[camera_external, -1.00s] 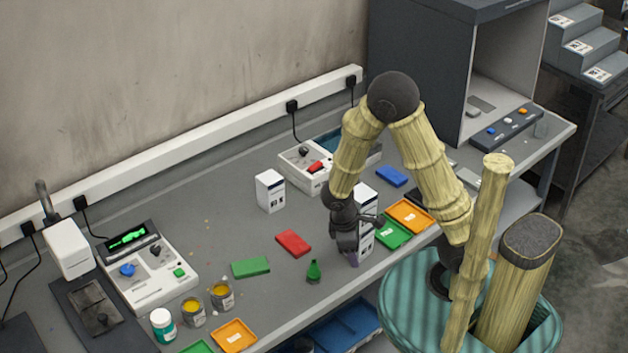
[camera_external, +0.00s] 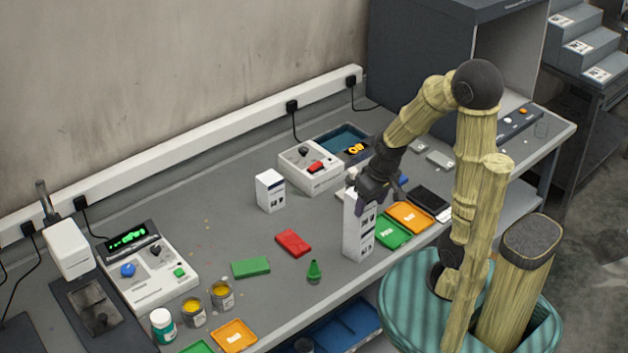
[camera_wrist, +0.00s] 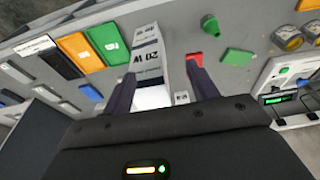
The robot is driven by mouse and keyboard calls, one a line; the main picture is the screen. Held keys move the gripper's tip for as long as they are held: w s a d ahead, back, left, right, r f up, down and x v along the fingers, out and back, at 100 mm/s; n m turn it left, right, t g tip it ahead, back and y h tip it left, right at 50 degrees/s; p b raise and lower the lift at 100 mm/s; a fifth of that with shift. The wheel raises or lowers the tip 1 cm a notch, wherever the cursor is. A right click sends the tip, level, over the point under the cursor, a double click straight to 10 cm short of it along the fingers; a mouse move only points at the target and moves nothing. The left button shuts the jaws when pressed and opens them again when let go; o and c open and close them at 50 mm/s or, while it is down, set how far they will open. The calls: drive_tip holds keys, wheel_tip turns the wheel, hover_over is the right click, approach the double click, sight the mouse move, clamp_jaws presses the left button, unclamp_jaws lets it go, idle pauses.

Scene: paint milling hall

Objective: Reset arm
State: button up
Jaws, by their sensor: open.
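My gripper (camera_external: 377,197) is raised over the right part of the bench, at the top of a tall white box (camera_external: 357,236). In the wrist view my gripper (camera_wrist: 165,92) shows its two dark fingers spread apart with nothing held between them. The tall white box (camera_wrist: 148,58) with black print shows beyond and between the fingers there. I cannot tell whether a finger touches the box. My arm is bent, with its elbow high on the right.
A grey device (camera_external: 311,166) stands behind. A dark booth (camera_external: 430,60) rises at the back right. The bench's centre has free room.

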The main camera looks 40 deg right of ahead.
drive_tip(key=w+p+v, duration=0.2)
drive_tip(key=p+v, duration=0.8)
drive_tip(key=shift+r, duration=0.3)
drive_tip(key=shift+w, duration=0.1)
idle(0.5)
